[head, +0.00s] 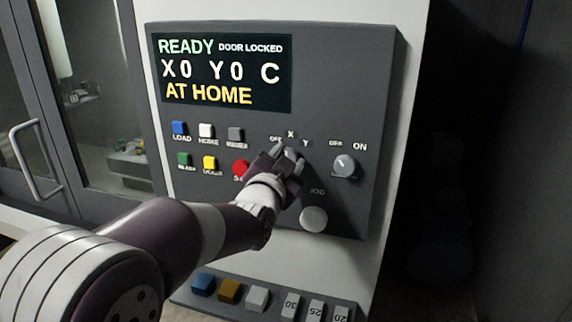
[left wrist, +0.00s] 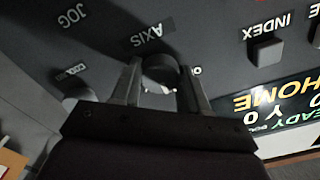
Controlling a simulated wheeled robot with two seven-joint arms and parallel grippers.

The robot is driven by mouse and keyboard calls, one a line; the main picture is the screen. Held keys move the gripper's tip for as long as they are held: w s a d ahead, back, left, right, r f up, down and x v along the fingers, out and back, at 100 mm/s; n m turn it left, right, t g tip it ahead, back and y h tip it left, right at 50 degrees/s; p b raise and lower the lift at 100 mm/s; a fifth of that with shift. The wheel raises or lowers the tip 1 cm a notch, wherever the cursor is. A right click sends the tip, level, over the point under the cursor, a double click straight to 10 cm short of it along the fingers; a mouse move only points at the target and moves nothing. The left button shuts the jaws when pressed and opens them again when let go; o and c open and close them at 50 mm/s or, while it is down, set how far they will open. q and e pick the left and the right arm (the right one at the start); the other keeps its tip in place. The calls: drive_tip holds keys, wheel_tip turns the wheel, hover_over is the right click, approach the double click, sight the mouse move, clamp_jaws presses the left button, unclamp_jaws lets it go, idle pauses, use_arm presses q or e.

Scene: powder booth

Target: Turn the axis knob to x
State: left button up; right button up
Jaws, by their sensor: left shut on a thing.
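The axis knob (left wrist: 160,66) is a dark round knob on the grey control panel (head: 385,60), below the labels OFF, X and Y. My left gripper (head: 288,160) is at the knob in the head view and covers most of it. In the left wrist view the fingers of my left gripper (left wrist: 163,88) stand on both sides of the knob and are shut on it. Which label the knob points to is hidden by the gripper. The display (head: 222,72) reads READY, DOOR LOCKED, X 0, Y 0, C and AT HOME. My right gripper is not in view.
An OFF/ON knob (head: 344,166) is right of the axis knob, and a pale round JOG knob (head: 313,218) is below it. Several coloured buttons, including a red one (head: 240,168), are to the left. A ledge with coloured blocks (head: 228,291) juts out below. A glazed door with a handle (head: 36,160) is at left.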

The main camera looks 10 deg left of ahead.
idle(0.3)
use_arm(q)
drive_tip(key=o, duration=1.1)
drive_tip(key=shift+c, duration=0.2)
drive_tip(key=s+b, duration=0.4)
drive_tip(key=s, duration=0.8)
drive_tip(key=shift+s+a, duration=0.2)
drive_tip(key=shift+s, duration=0.15)
